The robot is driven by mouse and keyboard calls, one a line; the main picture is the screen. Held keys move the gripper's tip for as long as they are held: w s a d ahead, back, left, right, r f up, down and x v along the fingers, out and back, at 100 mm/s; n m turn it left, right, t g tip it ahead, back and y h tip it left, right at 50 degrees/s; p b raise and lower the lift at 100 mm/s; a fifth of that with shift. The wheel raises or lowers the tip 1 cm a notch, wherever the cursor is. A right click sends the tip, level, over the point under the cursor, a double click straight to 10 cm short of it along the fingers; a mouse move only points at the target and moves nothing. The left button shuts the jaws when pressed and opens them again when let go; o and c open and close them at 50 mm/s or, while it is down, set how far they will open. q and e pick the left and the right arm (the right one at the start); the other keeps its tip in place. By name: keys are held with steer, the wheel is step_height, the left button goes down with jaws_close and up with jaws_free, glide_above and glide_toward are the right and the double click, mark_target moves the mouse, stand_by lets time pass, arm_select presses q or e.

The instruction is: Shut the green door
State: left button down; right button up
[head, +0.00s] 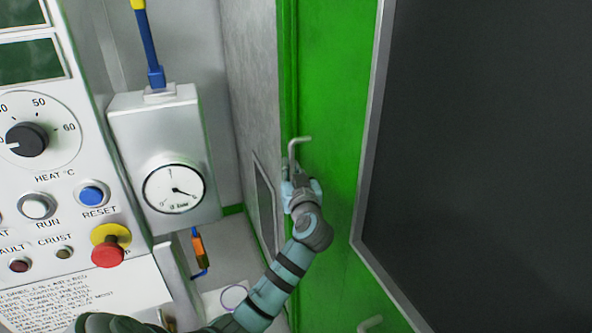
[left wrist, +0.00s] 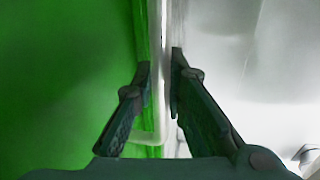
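The green door (head: 335,100) fills the middle of the head view, with a large dark framed window (head: 490,150) to its right. A pale bent handle (head: 299,145) stands out near its left edge. My left gripper (head: 298,180) is at that edge, just below the handle's bend. In the left wrist view, the fingers of my left gripper (left wrist: 160,75) are apart, with a pale upright strip and the green edge (left wrist: 143,30) between them. Whether they touch it is unclear. A pale bent bar (left wrist: 145,138) shows between the finger bases. My right gripper is out of view.
A control panel (head: 80,230) with a dial and buttons, and a grey box with a round gauge (head: 174,188), stand to the left. A grey upright panel (head: 250,80) borders the green. Another pale handle (head: 370,323) shows at the bottom.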

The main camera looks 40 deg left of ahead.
arm_select(q)
steer(key=c, duration=1.8)
jaws_free()
steer(key=shift+s+a+f, duration=0.2)
steer(key=shift+s+f, duration=0.05)
steer(key=shift+s, duration=0.1)
steer(key=shift+o, duration=1)
steer(key=shift+s+a+r, duration=0.15)
steer(key=shift+s+a, duration=0.05)
steer(key=shift+s, duration=0.15)
steer(key=shift+w, duration=0.1)
steer(key=shift+d+r, duration=0.15)
steer(key=v, duration=1.2)
